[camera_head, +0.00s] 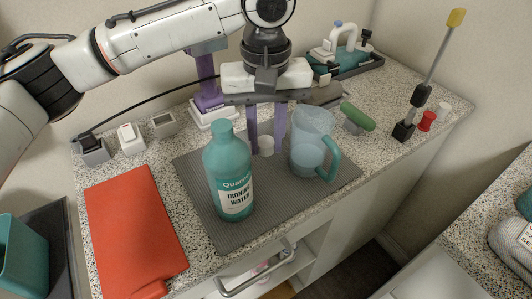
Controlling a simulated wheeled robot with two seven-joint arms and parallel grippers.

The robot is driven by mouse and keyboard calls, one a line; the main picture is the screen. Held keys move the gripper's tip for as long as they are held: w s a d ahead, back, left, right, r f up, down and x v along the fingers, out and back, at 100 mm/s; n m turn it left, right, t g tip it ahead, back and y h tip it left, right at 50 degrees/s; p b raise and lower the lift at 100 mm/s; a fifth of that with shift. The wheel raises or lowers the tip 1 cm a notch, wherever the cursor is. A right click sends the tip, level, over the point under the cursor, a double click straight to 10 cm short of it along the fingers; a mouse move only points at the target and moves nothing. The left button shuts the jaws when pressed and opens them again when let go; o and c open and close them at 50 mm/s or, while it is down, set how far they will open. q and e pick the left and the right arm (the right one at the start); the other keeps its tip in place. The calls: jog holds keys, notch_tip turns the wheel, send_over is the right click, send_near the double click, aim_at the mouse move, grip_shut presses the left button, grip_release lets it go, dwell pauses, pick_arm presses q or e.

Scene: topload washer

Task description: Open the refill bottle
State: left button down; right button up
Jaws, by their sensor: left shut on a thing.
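The teal refill bottle (230,181), labelled "Ironing Water", stands upright on the grey ribbed mat (190,160). Its teal neck points up, and no separate cap can be made out on it. My left gripper (266,146) points down behind and to the right of the bottle. Its two purple fingers are shut on a small white round piece that looks like a cap. The piece is apart from the bottle neck in the picture; whether it touches the mat is hard to tell. My right gripper is not in view.
A clear blue jug (312,143) stands close to the right of the left gripper. Small holders (130,138), a green-handled tool (357,117) and a tray (345,65) line the back. The mat's front is clear.

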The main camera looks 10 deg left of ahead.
aim_at(266, 155)
pick_arm(q)
notch_tip(266, 155, down, 4)
jog(key=shift+f, duration=0.15)
dwell(0.3)
jog(key=c, duration=1.7)
grip_release()
jog(key=shift+c, duration=0.2)
